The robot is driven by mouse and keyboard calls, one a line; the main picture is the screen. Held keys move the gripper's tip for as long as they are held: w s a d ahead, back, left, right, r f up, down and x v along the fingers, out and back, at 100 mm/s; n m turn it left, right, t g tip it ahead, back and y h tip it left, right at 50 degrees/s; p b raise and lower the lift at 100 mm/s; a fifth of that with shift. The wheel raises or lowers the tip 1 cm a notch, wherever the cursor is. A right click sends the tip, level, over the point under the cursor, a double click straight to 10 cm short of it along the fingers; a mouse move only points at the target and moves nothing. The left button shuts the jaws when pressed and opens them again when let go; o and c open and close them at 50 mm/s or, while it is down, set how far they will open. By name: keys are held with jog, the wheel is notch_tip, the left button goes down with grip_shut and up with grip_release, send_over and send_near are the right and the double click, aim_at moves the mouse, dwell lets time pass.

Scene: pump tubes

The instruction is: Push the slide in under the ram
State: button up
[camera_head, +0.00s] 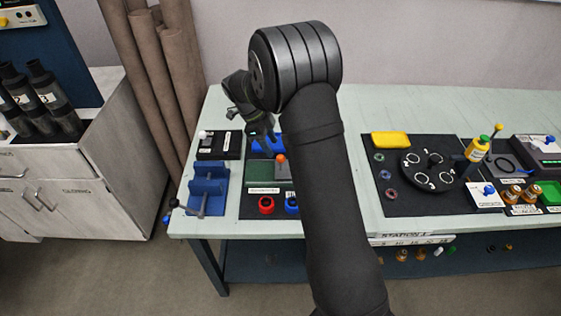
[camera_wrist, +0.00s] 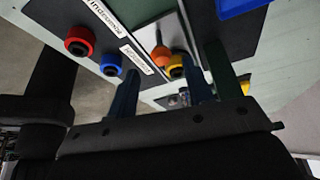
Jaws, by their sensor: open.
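The slide unit is a dark green block (camera_head: 262,171) on a dark mat in the head view, with an orange knob (camera_head: 281,159) at its right. The orange knob also shows in the wrist view (camera_wrist: 160,56), near a metal rod. A blue body (camera_head: 262,146), possibly the ram's housing, stands just behind the block. It is partly hidden by my arm, and I cannot tell how far the slide sits under it. My gripper (camera_head: 264,131) is open above the back of this station, pointing down. Its fingers show in the wrist view (camera_wrist: 162,88), with nothing visibly held.
A blue vise (camera_head: 208,188) stands left of the mat. A red ring (camera_head: 266,205) and a blue ring (camera_head: 291,205) lie at the front. A black box (camera_head: 220,146) stands behind the vise. My arm hides the table's middle; a dial plate (camera_head: 427,170) lies right.

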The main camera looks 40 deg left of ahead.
jog(key=x, duration=0.8)
jog(key=shift+d+f, duration=0.1)
jog(key=shift+f, duration=0.25)
jog(key=shift+w, duration=0.1)
grip_shut()
